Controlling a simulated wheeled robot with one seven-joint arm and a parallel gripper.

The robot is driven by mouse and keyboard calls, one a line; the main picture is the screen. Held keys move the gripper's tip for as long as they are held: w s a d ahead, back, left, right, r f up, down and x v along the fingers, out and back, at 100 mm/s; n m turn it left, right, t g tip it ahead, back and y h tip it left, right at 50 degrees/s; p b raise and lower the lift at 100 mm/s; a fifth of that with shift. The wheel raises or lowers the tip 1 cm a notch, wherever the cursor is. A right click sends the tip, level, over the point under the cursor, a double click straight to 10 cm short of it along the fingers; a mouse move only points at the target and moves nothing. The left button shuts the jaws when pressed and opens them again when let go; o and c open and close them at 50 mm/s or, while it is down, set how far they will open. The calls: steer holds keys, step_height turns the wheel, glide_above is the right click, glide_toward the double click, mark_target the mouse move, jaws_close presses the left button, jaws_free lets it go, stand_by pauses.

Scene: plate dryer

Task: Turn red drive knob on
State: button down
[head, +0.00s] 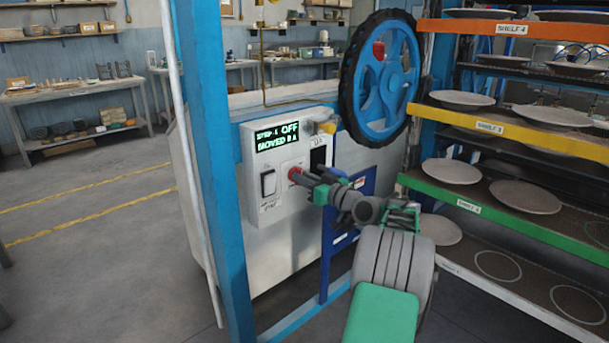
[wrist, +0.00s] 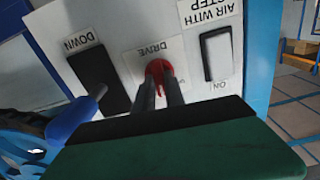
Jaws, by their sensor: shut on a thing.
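The red drive knob (wrist: 158,70) sits on a white plate labelled DRIVE on the control box. In the wrist view, which shows the panel upside down, the two dark fingers of my gripper (wrist: 160,85) are closed on either side of the knob. The head view shows the red knob (head: 294,174) with my gripper (head: 303,177) reaching it from the right. The fingers hide part of the knob, and its exact turn angle is hard to read. The green display (head: 277,136) above reads OFF on its top line.
A white rocker switch (wrist: 217,55) labelled AIR WITH STEP is beside the knob. A dark slot marked DOWN (wrist: 98,80) with a blue-handled lever is on the other side. The blue handwheel (head: 385,75) and plate shelves (head: 490,125) stand to the right. A blue post (head: 215,170) stands at left.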

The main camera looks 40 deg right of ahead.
steer(key=shift+d+m+p, duration=0.1)
steer(key=shift+m+p, duration=2.2)
steer(key=shift+m, duration=1.7)
steer(key=c, duration=1.4)
jaws_free()
steer(key=s, duration=0.7)
steer(key=shift+s, duration=0.4)
steer(key=shift+d, duration=0.1)
